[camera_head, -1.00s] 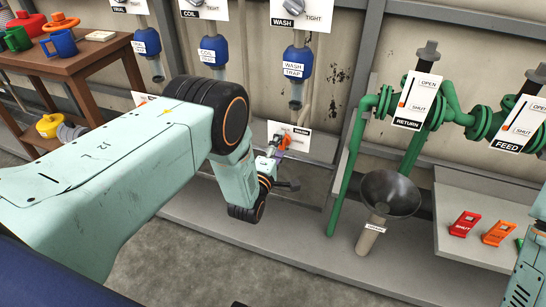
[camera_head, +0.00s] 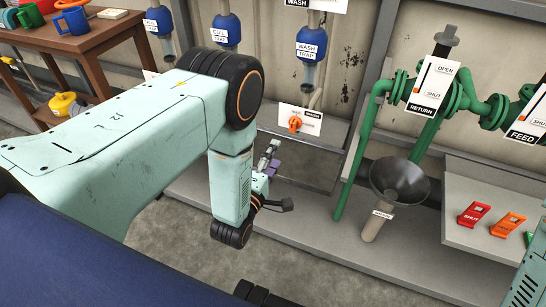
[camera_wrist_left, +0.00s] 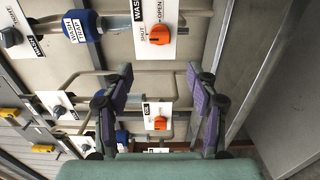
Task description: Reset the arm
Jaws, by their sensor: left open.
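My left arm comes in from the left, in pale green with black joints. My left gripper (camera_head: 268,162) points toward the wall, below and left of an orange valve handle (camera_head: 295,123) on a white plate. In the left wrist view my left gripper (camera_wrist_left: 158,80) has its two purple-padded fingers wide apart. Nothing is between them. One orange handle (camera_wrist_left: 159,34) shows above the fingertips on a plate marked SHUT and OPEN. Another orange handle (camera_wrist_left: 159,123) shows farther down between the fingers, apart from them. My right gripper is out of view.
A dark funnel (camera_head: 399,182) and green pipes (camera_head: 350,160) stand to the right. Red (camera_head: 473,214) and orange (camera_head: 507,225) tags lie on a grey shelf (camera_head: 480,245). Blue traps (camera_head: 311,42) hang along the wall. A wooden table (camera_head: 75,40) holds several coloured items at the upper left.

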